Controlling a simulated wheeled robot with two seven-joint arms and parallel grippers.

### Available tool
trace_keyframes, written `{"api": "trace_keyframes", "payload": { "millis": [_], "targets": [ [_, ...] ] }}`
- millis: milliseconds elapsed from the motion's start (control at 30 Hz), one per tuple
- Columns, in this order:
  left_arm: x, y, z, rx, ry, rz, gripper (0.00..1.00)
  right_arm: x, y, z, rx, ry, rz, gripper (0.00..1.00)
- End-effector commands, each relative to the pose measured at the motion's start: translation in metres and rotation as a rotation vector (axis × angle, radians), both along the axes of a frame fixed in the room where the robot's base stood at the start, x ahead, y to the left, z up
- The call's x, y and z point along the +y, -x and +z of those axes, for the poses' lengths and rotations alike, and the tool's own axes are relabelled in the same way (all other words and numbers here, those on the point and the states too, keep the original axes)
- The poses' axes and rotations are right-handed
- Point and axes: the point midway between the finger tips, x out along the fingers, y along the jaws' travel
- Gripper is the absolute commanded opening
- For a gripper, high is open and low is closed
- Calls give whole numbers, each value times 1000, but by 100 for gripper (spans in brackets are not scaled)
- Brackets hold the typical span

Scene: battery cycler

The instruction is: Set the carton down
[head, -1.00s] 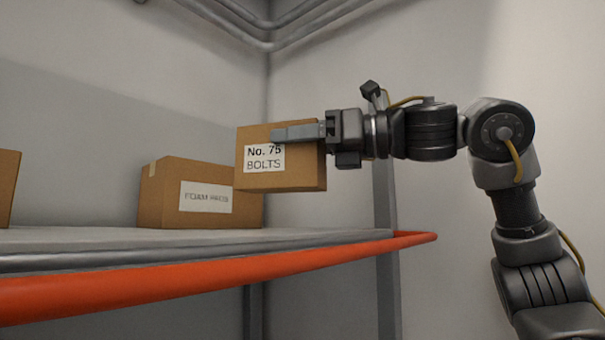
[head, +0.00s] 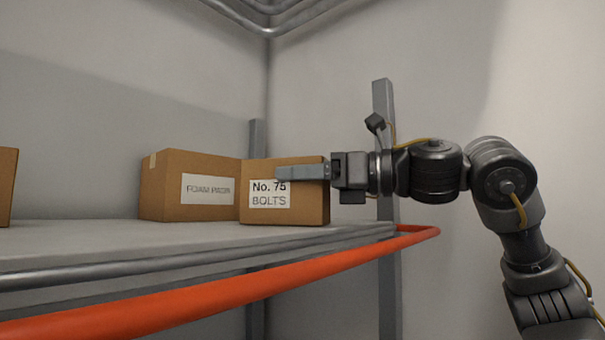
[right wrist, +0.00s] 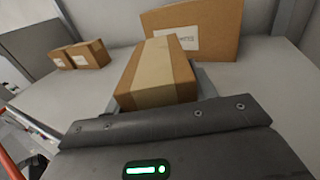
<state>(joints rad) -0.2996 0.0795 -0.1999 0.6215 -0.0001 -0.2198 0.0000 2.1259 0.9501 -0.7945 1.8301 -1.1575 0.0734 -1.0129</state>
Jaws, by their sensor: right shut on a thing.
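The carton labelled "No. 75 BOLTS" (head: 310,208) is upright at the right end of the grey shelf (head: 60,245). Its underside is at or very near the shelf top; I cannot tell whether it touches. My right gripper (head: 285,173) is shut on this carton, one finger lying across its front above the label. The far finger is hidden. In the right wrist view the carton (right wrist: 158,70) shows its taped top just beyond my gripper. My left gripper is not in view.
A carton labelled "FOAM PADS" (head: 165,190) stands close left of the held one. Another carton (head: 6,185) is cut off at the left edge. An orange rail (head: 200,290) runs along the shelf front. Grey posts (head: 383,120) and walls are behind. Shelf between the left cartons is bare.

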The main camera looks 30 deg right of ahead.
Motion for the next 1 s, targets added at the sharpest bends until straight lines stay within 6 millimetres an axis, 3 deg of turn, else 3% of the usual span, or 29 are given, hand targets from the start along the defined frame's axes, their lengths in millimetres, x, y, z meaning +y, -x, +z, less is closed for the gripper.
{"api": "trace_keyframes", "payload": {
  "millis": [167,200,367,733,1000],
  "targets": [
    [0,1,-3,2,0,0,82,0,1,-2,-4,-2,0,11],
    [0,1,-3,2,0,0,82,0,0,-4,0,0,0,57],
    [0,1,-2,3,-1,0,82,0,0,-3,0,0,0,78],
    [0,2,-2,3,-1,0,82,-2,2,1,-2,-1,-1,78],
    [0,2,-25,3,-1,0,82,-35,40,-2,-4,-3,-2,78]
  ]
}}
